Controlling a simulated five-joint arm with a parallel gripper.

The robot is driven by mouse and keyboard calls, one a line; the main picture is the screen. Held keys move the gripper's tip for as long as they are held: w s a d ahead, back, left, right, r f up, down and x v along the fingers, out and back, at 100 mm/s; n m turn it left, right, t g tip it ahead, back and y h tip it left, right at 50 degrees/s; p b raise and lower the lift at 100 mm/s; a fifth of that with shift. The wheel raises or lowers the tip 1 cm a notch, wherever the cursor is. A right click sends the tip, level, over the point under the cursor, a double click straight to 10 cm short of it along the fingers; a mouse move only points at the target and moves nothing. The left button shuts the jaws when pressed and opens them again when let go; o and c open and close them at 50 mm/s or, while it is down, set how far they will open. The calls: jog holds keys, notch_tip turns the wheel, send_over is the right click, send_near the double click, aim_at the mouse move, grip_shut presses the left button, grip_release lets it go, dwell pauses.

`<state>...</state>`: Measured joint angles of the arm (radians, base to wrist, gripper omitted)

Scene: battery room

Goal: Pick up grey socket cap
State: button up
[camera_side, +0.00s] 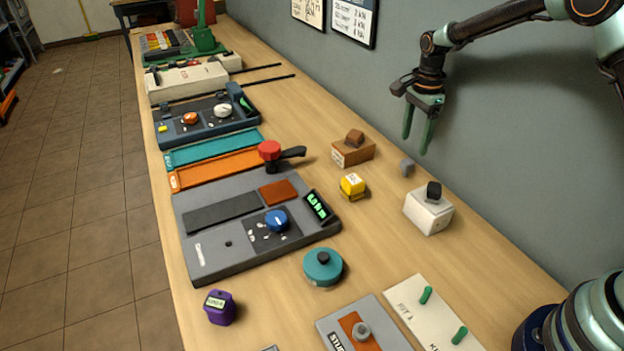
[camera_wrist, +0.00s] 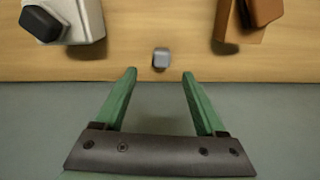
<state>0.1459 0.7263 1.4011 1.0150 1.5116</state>
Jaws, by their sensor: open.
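The grey socket cap (camera_side: 407,167) is a small grey block on the wooden bench, between the brown box and the white box near the wall. In the wrist view the grey socket cap (camera_wrist: 161,58) lies just beyond the fingertips, about midway between them. My gripper (camera_side: 417,147) has green fingers and is above the bench near the wall, apart from the cap. In the wrist view my gripper (camera_wrist: 160,72) is open with nothing between its fingers.
A white box (camera_side: 428,214) with a black knob and a brown box (camera_side: 352,153) with a brown block on top flank the cap. A yellow cube (camera_side: 352,185) sits nearby. The grey wall (camera_side: 520,130) rises along the bench's back edge.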

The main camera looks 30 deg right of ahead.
aim_at(410, 160)
jog(key=shift+d+f, duration=0.1)
jog(key=shift+f, duration=3.9)
grip_shut()
